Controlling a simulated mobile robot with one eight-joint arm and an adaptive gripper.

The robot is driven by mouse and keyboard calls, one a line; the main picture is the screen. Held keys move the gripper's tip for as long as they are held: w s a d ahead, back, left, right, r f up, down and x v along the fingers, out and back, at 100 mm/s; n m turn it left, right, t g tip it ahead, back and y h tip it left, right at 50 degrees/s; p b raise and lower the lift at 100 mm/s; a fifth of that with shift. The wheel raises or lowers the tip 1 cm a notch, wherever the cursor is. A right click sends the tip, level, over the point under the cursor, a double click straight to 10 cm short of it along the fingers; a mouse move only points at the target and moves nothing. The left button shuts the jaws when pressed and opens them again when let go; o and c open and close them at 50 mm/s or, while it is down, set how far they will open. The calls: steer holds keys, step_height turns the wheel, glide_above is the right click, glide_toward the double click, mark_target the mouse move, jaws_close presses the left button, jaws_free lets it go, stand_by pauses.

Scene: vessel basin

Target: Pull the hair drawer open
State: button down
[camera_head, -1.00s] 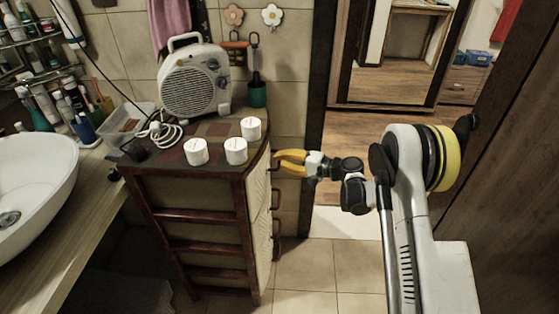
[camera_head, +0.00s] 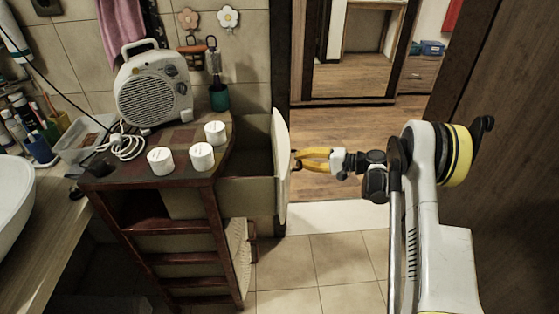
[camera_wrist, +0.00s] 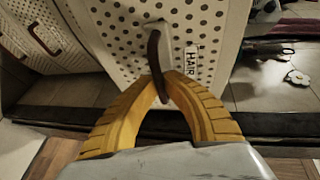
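The hair drawer (camera_head: 282,170) stands pulled out from the top of the dark wooden cabinet (camera_head: 150,222), its inside showing from above. In the wrist view its white perforated front (camera_wrist: 115,40) carries a "HAIR" label (camera_wrist: 190,63) and a dark curved handle (camera_wrist: 154,52). My gripper (camera_head: 298,160) is at the outer side of the drawer front. In the wrist view its yellow fingers (camera_wrist: 166,82) are closed around the lower part of the handle. The drawer's contents cannot be made out.
Three white round containers (camera_head: 202,157) and a fan heater (camera_head: 153,88) stand on the cabinet top. Another perforated front (camera_head: 240,255) is below the drawer. A sink (camera_head: 12,190) is at the left. Open floor (camera_head: 335,262) lies right of the cabinet, before a doorway.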

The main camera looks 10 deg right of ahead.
steer(key=shift+s+d, duration=0.1)
steer(key=shift+d, duration=2.75)
steer(key=c, duration=1.5)
jaws_free()
steer(key=v, duration=1.2)
